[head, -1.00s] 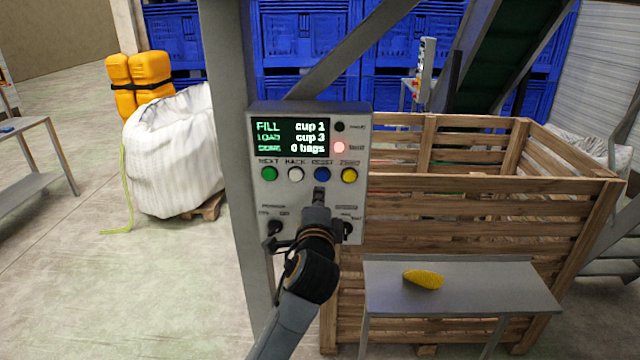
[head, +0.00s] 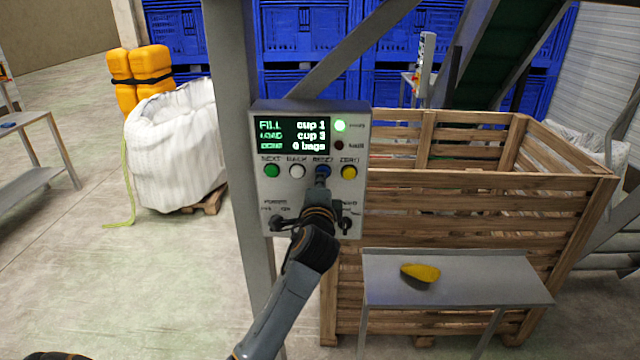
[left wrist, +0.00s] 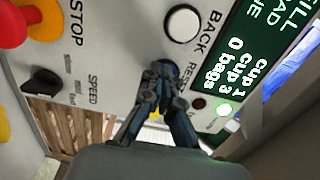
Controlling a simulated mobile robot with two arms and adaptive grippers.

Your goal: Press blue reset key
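The blue reset key (head: 323,169) is in the key row of the grey control panel (head: 259,200), between the white back key (head: 297,171) and the yellow zero key (head: 348,172). My left gripper (head: 321,179) has its tips at the blue key and covers most of it. In the left wrist view the fingers (left wrist: 163,72) come together at the tips beside the RESET label and hide the key. I cannot tell how far the key is pushed in. The gripper holds nothing. My right gripper is not in view.
The green next key (head: 271,171) is at the row's left end. The screen (head: 290,136) reads cup 1, cup 3, 0 bags. The green lamp (head: 340,126) is lit; the lamp below (head: 339,145) is dark. A wooden crate (head: 480,190) and small table (head: 480,285) stand right.

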